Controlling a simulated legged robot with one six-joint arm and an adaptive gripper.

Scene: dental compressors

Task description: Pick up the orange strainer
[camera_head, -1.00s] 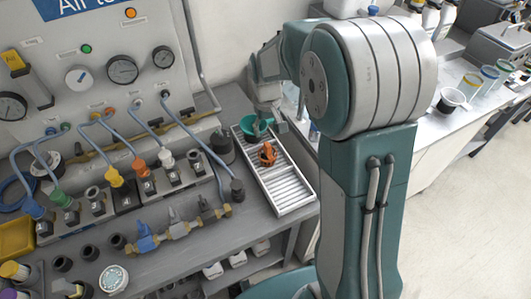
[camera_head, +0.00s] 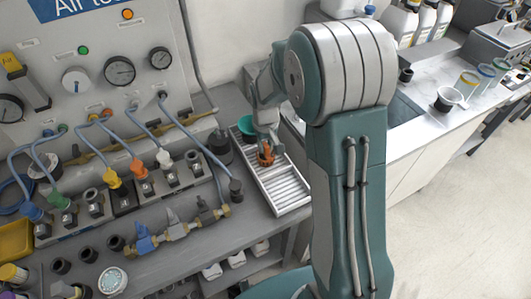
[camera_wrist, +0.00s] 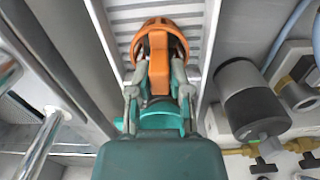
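The orange strainer (camera_head: 266,157) sits in the white ribbed tray (camera_head: 284,191). In the wrist view the orange strainer (camera_wrist: 160,42) shows a rounded basket and a raised bar pointing toward me. My gripper (camera_head: 266,148) is down at the strainer. In the wrist view my gripper's two fingers (camera_wrist: 160,75) stand on either side of the orange bar, very close to it. I cannot tell whether they press on it. A teal strainer (camera_head: 246,126) lies in the tray's far end, partly hidden by my gripper.
A dark cylinder (camera_head: 220,147) stands left of the tray; it also shows in the wrist view (camera_wrist: 250,98). The panel with gauges and hoses (camera_head: 120,72) rises at the left. Blue and brass valves (camera_head: 176,231) lie nearer. The tray's near half is empty.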

